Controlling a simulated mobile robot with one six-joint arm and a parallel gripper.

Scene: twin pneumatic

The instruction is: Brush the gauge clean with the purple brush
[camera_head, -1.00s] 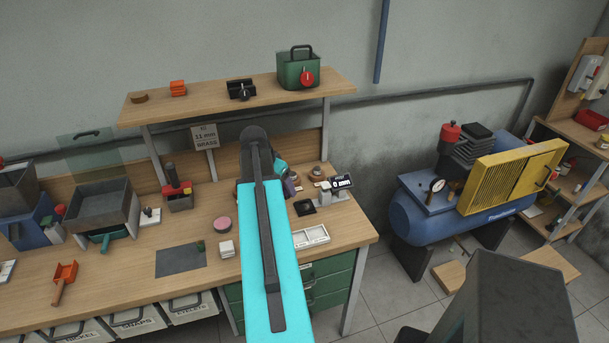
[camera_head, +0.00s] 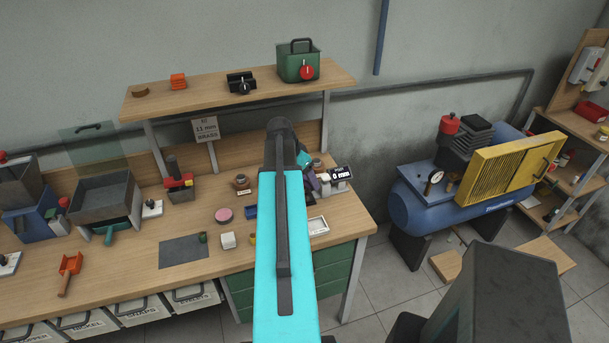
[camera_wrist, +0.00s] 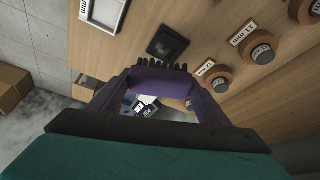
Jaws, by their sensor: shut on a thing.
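My gripper (camera_wrist: 160,92) is shut on the purple brush (camera_wrist: 160,82), which lies across between the fingers in the wrist view with its dark bristles at the top edge. In the head view a bit of purple (camera_head: 313,181) shows beside my arm, which hides most of the gripper. A small digital gauge (camera_head: 341,173) reading "0 mm" stands at the right end of the bench, close to the gripper. Its dark display (camera_wrist: 146,109) shows between the fingers in the wrist view; I cannot tell whether the brush touches it. A round dial gauge (camera_head: 436,177) sits on the blue compressor.
A black square pad (camera_wrist: 168,43), a white tray (camera_wrist: 105,12) and round brown-and-grey pieces (camera_wrist: 262,48) with labels lie near the gripper. A shelf (camera_head: 215,92) runs above the bench. Open floor lies beyond the bench's right edge.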

